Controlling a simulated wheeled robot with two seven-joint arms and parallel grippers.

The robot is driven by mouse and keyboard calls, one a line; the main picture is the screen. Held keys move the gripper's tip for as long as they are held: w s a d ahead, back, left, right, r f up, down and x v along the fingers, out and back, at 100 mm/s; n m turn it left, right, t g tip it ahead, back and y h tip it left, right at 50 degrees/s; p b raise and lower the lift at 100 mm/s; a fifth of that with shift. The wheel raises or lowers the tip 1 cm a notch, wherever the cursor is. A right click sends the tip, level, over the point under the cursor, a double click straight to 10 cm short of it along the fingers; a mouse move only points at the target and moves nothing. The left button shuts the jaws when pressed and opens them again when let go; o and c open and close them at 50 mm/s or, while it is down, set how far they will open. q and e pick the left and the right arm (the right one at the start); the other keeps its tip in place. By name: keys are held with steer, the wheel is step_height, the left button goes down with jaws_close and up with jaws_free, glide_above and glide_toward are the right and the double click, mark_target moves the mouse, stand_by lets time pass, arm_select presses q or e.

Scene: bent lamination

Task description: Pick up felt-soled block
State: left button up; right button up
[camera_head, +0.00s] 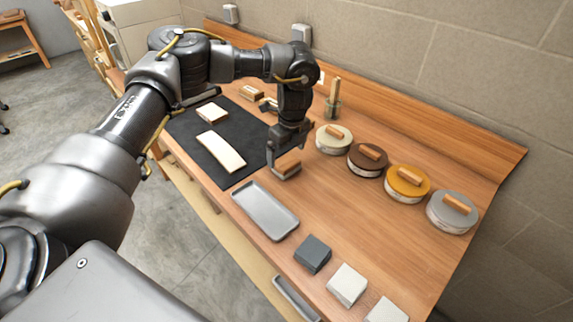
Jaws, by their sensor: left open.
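A small wooden block with a grey underside (289,171), which looks like the felt-soled block, is at the end of my left gripper (284,160), just above the grey tray's far end in the picture. My left gripper points down with its fingers open at the block. The fingers partly hide the block, and I cannot tell whether they touch it. My right gripper is not in view.
A black mat (190,136) holds a pale curved strip (221,151) and a small pale block (212,112). A grey tray (262,212) lies in front. Several round lidded containers (407,183) line the back right. Dark (312,253) and pale blocks (347,286) sit near the front edge.

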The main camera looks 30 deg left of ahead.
mark_target(287, 161)
arm_select(q)
steer(key=shift+f, duration=0.15)
steer(key=f+p, duration=0.1)
steer(key=f, duration=0.1)
steer(key=f+p, duration=0.1)
steer(key=f, duration=0.1)
steer(key=shift+w+a+f, duration=0.2)
steer(key=shift+f, duration=0.3)
steer(key=c, duration=1.1)
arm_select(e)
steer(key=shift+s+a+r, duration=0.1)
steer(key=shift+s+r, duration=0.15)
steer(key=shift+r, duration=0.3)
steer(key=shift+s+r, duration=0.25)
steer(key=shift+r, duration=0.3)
